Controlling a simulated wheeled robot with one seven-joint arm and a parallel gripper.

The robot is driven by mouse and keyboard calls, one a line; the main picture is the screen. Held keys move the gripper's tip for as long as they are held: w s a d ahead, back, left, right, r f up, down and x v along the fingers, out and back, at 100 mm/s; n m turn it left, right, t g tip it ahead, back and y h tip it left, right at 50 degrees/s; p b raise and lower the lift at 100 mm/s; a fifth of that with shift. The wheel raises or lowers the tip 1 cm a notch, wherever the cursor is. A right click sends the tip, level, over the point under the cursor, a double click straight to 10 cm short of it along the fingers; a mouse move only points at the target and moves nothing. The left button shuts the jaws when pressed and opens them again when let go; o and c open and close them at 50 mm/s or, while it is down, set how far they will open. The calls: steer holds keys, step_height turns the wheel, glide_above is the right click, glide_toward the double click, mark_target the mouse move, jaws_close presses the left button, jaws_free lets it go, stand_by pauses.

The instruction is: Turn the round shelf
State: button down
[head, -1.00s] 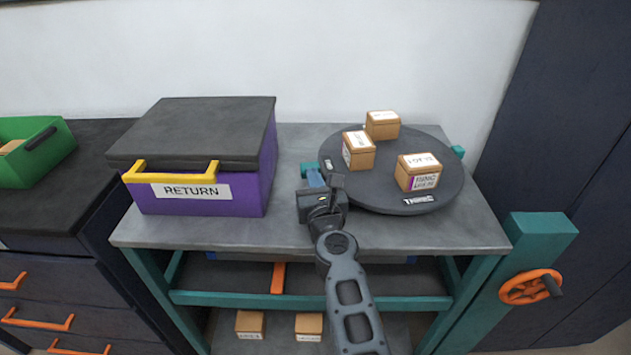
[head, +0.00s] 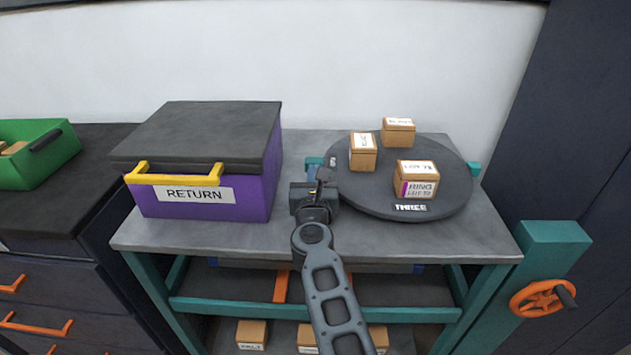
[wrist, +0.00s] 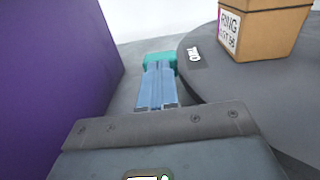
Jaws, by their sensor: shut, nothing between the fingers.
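The round shelf (head: 385,205) is a dark grey disc on the right of the table, with a "THREE" label at its front edge. Three cardboard boxes stand on it: one at the left (head: 362,158), one at the back (head: 398,138) and one at the front right (head: 415,185). My gripper (head: 321,176) is shut and empty, just left of the disc's rim. In the wrist view its blue fingers (wrist: 157,88) point forward beside the disc (wrist: 215,85), which bears a label and a box (wrist: 265,30). I cannot tell whether they touch the rim.
A purple RETURN bin (head: 205,203) with a yellow handle stands left of my gripper. Teal brackets (head: 474,168) show beside the disc. An orange handwheel (head: 540,298) is at the lower right. Bare grey tabletop (head: 440,235) lies in front of the disc.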

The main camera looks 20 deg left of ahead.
steer(key=shift+w+a+m+h+b, duration=0.25)
steer(key=shift+w+m+h+b, duration=0.1)
steer(key=shift+w, duration=0.1)
steer(key=shift+w+r+h, duration=0.15)
steer(key=shift+r+h, duration=0.1)
steer(key=shift+r, duration=0.05)
